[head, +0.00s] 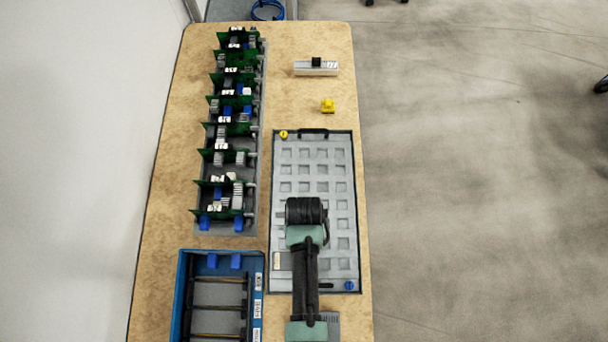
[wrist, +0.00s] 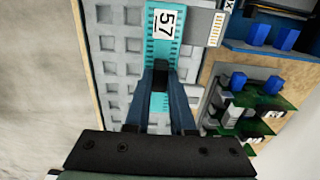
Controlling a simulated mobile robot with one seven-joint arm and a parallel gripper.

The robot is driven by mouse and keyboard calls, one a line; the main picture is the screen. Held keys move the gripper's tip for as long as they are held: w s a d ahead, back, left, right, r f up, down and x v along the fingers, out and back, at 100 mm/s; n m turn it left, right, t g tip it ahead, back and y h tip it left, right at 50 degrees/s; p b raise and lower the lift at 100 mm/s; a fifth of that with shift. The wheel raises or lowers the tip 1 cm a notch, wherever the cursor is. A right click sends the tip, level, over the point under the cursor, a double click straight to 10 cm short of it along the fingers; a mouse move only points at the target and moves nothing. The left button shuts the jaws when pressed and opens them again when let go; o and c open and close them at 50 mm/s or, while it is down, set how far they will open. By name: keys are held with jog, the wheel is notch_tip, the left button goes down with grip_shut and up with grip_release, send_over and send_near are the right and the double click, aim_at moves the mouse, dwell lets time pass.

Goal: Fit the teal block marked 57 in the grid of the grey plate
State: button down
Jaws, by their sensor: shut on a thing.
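The teal block marked 57 (wrist: 164,28) lies over the grey plate in the wrist view, its label facing up. My gripper (wrist: 160,84) is shut on the teal block, with a black part between the fingertips. The grey plate (wrist: 104,58) has a grid of square recesses. In the head view the plate (head: 349,190) lies at the right of the table, and my arm covers part of it. The block is hidden under my arm there. I cannot tell whether the block touches the plate or hovers above it.
A grey box (wrist: 206,22) stands close beside the block. A rack of green circuit boards (head: 228,130) runs along the left of the plate. A blue tray (head: 181,290) is at the lower left. A yellow piece (head: 327,105) and a grey module (head: 316,69) stand behind the plate.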

jog(key=shift+f+b, duration=2.5)
jog(key=shift+f, duration=0.2)
jog(key=shift+f+b, duration=0.75)
jog(key=shift+f, duration=0.3)
jog(key=shift+f, duration=0.25)
jog(key=c, duration=0.7)
grip_release()
jog(key=c, duration=0.3)
jog(key=shift+c, duration=0.2)
jog(key=shift+r+p, duration=2)
jog(key=shift+p, duration=0.3)
jog(key=shift+r+p, duration=3.15)
jog(key=shift+r, duration=0.3)
